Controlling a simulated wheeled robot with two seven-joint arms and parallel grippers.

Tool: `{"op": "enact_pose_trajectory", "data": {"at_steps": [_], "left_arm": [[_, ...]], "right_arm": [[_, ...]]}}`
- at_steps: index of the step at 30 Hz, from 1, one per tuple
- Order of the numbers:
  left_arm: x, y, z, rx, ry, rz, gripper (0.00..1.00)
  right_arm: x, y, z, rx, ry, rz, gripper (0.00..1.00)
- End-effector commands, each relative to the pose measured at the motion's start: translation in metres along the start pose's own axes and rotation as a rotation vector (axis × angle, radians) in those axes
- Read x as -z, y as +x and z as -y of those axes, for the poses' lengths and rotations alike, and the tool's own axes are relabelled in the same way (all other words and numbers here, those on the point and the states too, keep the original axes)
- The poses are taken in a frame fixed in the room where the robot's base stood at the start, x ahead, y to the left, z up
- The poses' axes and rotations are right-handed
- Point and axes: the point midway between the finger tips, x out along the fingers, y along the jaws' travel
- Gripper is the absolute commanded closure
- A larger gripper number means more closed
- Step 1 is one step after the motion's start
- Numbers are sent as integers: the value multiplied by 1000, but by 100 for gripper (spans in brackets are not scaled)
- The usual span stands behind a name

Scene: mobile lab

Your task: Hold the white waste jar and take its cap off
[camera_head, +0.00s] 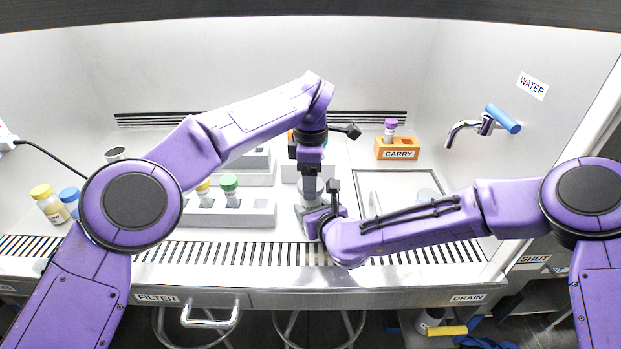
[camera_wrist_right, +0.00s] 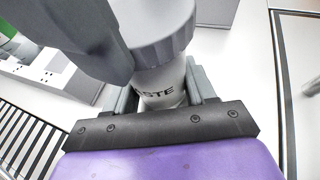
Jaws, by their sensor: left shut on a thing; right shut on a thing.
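The white waste jar (camera_wrist_right: 160,88) stands upright in the right wrist view, with part of its label reading "STE". Its ridged grey cap (camera_wrist_right: 165,45) sits on top of it. My right gripper (camera_wrist_right: 160,95) is shut on the jar's body from the side, below the cap. My left gripper (camera_head: 311,182) comes down from above and is shut on the cap; one of its dark fingers (camera_wrist_right: 85,40) shows beside the cap in the wrist view. In the head view both grippers largely hide the jar, and its base is hidden.
A white rack (camera_head: 262,213) with green- and yellow-capped vials stands to the left. An orange CARRY block (camera_head: 397,150) holds a purple-capped tube behind right. A tap (camera_head: 463,128) is on the right. Capped jars (camera_head: 50,208) stand far left. A slotted grille (camera_head: 200,252) runs along the front.

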Motion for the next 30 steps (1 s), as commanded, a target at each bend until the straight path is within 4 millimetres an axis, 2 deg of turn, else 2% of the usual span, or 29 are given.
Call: {"op": "enact_pose_trajectory", "data": {"at_steps": [21, 24, 27, 30], "left_arm": [[-1, -2, 0, -2, -2289, 2, 74], [-1, -2, -1, -1, -2552, 2, 74], [-1, -2, -1, -2, -2734, 4, 74], [-1, -2, -1, -2, -2812, 4, 74]], "right_arm": [[0, 0, -2, -5, -3, 0, 100], [0, 0, -2, -5, -3, 0, 100], [0, 0, -2, -6, -4, 0, 100], [0, -1, -2, -6, -4, -1, 100]]}}
